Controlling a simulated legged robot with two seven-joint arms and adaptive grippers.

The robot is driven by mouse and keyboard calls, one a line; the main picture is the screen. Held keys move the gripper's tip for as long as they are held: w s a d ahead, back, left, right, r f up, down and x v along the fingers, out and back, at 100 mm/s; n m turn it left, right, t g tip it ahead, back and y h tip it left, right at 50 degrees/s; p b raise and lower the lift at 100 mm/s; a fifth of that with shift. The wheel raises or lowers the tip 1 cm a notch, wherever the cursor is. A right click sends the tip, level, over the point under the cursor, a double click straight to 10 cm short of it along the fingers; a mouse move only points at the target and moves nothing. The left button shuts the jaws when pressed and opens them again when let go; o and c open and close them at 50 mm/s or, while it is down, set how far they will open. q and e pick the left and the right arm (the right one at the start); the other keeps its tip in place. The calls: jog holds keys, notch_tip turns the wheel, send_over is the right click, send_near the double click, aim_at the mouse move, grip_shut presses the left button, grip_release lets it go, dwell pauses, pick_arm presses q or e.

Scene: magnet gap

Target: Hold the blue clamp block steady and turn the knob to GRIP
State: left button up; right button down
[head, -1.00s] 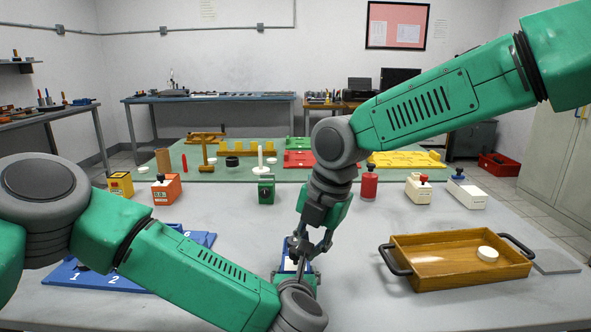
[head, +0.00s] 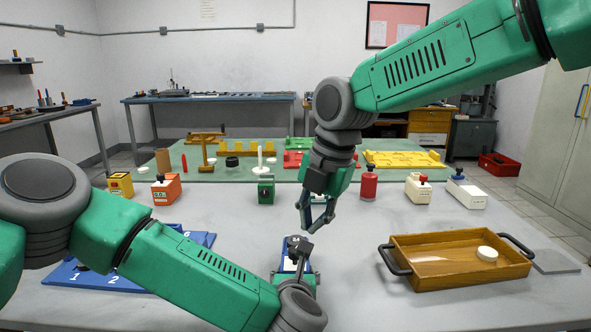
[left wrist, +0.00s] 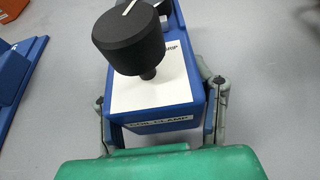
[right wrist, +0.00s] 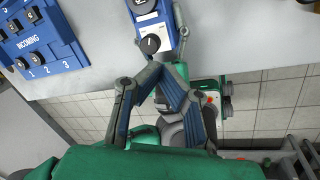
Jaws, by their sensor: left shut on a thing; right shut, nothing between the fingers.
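The blue clamp block (left wrist: 160,118) stands on the table with a white top plate and a black knob (left wrist: 134,40). The knob's top carries a white pointer line, partly cut off by the frame edge, and a partly hidden label ends in "RIP". My left gripper (left wrist: 160,98) is shut on the block, one finger along each side. In the head view the block (head: 290,268) is partly hidden by my left arm. My right gripper (head: 312,226) is shut and empty, above and apart from the knob. The knob (right wrist: 151,44) also shows in the right wrist view.
A wooden tray (head: 440,280) with black handles and a white disc stands at right. A blue numbered board (head: 100,280) lies at left, partly behind my left arm. A green box (head: 266,190), a red bottle (head: 369,185) and several small boxes stand farther back.

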jog(key=shift+d+x, duration=0.2)
jog(key=shift+x, duration=0.85)
jog(key=shift+d+x, duration=0.25)
jog(key=shift+x, duration=0.8)
jog(key=shift+d+x, duration=0.2)
jog(key=shift+x, duration=0.85)
jog(key=shift+s+f, duration=0.1)
jog(key=shift+f, duration=0.05)
jog(key=shift+a, duration=0.25)
jog(key=shift+s+a, duration=0.3)
jog(key=shift+d, duration=0.1)
jog(key=shift+s+d, duration=0.2)
jog(key=shift+d, duration=0.05)
jog(key=a+v, duration=0.1)
jog(key=v, duration=0.5)
jog(key=shift+w, duration=0.4)
